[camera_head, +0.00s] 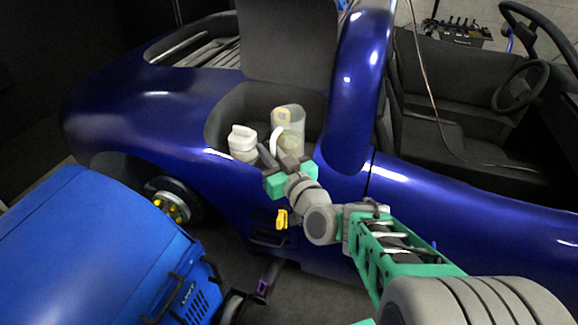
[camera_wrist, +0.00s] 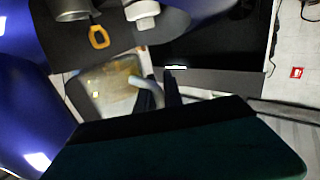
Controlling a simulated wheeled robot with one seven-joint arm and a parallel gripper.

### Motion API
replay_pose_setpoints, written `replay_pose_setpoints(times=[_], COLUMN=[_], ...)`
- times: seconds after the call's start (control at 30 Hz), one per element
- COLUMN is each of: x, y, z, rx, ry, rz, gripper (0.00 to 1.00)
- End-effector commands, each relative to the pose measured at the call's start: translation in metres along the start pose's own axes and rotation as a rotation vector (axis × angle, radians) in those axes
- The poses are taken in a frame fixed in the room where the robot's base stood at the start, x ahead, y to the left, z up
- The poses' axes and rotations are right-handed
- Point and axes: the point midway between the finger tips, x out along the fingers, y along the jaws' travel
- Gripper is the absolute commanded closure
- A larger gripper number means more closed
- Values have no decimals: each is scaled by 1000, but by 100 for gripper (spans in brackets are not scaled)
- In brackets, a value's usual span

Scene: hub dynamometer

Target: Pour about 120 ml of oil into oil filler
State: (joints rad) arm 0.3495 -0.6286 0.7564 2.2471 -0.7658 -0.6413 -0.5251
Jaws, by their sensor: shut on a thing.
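A clear jug (camera_head: 291,122) with a pale handle stands out over the open engine bay of the blue car. It looks roughly upright and holds some yellowish oil. My gripper (camera_head: 280,158) is shut on its handle, on the near side. A grey cylindrical neck (camera_wrist: 73,8) at the top edge may be the oil filler; I cannot tell. The jug hides that part of the bay in the head view. No stream of oil shows.
A white capped reservoir (camera_head: 243,142) is left of the jug. The raised dark lid (camera_head: 288,40) stands behind, and the blue body pillar (camera_head: 357,90) rises close on the right. A blue cabinet (camera_head: 110,250) is at lower left.

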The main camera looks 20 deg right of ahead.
Motion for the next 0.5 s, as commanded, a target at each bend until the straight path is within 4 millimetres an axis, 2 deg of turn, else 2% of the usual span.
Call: replay_pose_setpoints(times=[0.03, 0.1, 0.3, 0.5], x=[7, 14, 26, 32], y=[-10, -16, -32, -49], z=[26, 38, 59, 69], rx=[-3, -4, -4, -3], ry=[5, 8, 10, 10], rz=[1, 22, 73, 122], gripper=[100, 100, 100, 100])
